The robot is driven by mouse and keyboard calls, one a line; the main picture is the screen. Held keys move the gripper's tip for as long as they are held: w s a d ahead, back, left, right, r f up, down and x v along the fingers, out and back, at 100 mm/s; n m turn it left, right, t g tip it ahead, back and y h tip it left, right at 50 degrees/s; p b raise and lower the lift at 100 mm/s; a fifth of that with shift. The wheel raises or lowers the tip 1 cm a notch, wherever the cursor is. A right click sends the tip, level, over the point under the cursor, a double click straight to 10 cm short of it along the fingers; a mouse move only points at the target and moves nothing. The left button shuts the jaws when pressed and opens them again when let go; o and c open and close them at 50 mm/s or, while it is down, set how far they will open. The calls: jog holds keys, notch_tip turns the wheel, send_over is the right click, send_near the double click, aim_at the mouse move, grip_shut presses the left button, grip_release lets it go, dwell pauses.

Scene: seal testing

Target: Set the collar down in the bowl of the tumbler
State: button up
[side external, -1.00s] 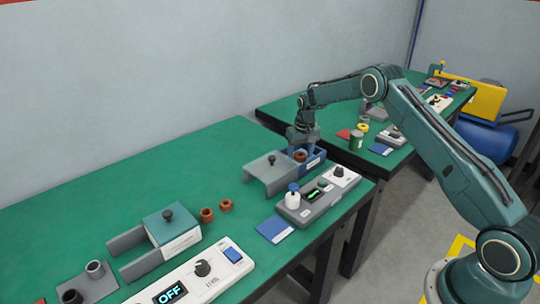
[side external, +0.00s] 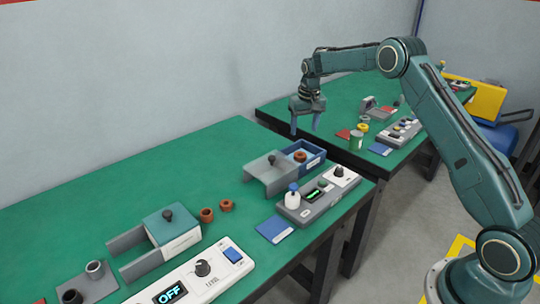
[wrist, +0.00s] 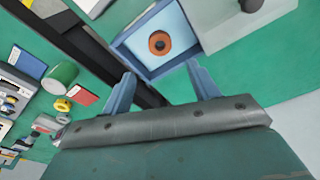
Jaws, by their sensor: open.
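A brown ring-shaped collar (side external: 300,157) lies inside an open blue-walled box (side external: 322,152) near the right end of the front green table. In the wrist view the collar (wrist: 159,43) rests on the pale floor of the box (wrist: 130,40), clear of the walls, its dark hole facing up. My gripper (side external: 305,128) is open and empty, above and apart from the box. In the wrist view its two blue fingers (wrist: 163,88) are spread, with nothing between them. I cannot tell which thing is the tumbler; no round bowl shows clearly.
A grey cover with a black knob (side external: 268,168) adjoins the box. Two brown rings (side external: 207,215) and a green-lidded case (side external: 172,222) are left. A gap separates the second table (side external: 285,107).

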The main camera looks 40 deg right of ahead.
jog(key=shift+r, duration=0.55)
jog(key=shift+s, duration=0.1)
jog(key=s+a+r+n+t, duration=0.1)
jog(key=s+a+r, duration=0.5)
jog(key=s+r, duration=0.3)
jog(key=s+a+r+n+t, duration=0.1)
jog(key=s+a+r, duration=0.65)
jog(key=r, duration=0.25)
jog(key=s+a+f+n+t, duration=0.1)
jog(key=s+a, duration=0.2)
jog(key=s, duration=0.9)
jog(key=s+a+f+n+t, duration=0.1)
jog(key=s+a, duration=0.2)
jog(key=s, duration=1)
jog(key=shift+a+f+n+y, duration=0.2)
jog(key=shift+n+y, duration=0.1)
jog(key=shift+c, duration=0.2)
